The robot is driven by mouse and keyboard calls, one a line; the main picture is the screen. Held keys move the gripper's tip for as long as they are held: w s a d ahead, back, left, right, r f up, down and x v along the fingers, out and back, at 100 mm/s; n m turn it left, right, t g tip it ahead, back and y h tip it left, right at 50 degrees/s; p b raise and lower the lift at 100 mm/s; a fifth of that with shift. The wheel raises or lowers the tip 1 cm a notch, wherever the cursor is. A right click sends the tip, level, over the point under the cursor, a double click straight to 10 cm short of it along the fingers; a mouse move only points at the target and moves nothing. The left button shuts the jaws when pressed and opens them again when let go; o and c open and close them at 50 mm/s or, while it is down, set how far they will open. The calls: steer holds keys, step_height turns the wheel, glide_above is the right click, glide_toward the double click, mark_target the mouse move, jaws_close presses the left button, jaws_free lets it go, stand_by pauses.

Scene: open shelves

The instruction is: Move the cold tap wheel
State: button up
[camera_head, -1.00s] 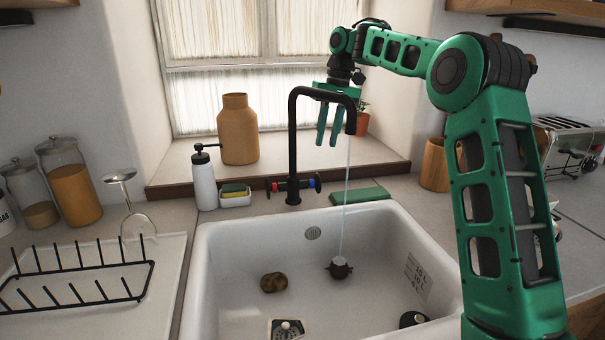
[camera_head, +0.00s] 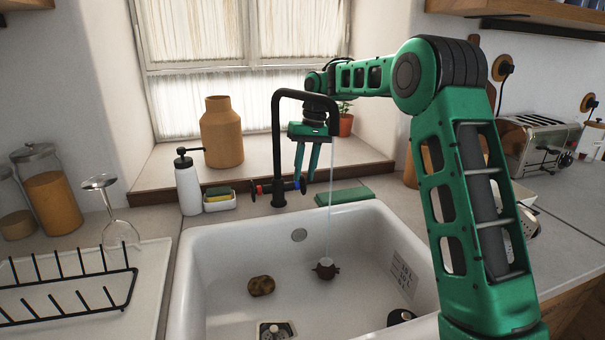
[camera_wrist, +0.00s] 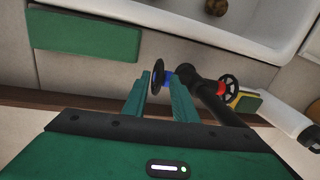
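The black tap (camera_head: 277,140) stands behind the sink, and a stream of water falls from its spout. The cold tap wheel (camera_head: 302,185), with a blue mark, is on the right side of the tap base. In the wrist view the dark cold wheel (camera_wrist: 158,74) with its blue hub shows between my fingertips. The red-marked wheel (camera_wrist: 229,91) is on the other side of the tap. My gripper (camera_head: 304,177) points down with its fingers apart, close to the cold wheel; it also shows in the wrist view (camera_wrist: 160,84). I cannot tell whether the fingers touch the wheel.
A green block (camera_head: 344,196) lies right of the tap. A sponge holder (camera_head: 219,203) and soap bottle (camera_head: 188,185) stand left.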

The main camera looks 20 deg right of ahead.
jaws_close()
steer(key=shift+s, duration=0.15)
steer(key=shift+s+a+t, duration=0.1)
steer(key=shift+t, duration=0.2)
steer(key=shift+s+f+t, duration=0.1)
steer(key=shift+s+t, duration=0.05)
steer(key=shift+t, duration=0.25)
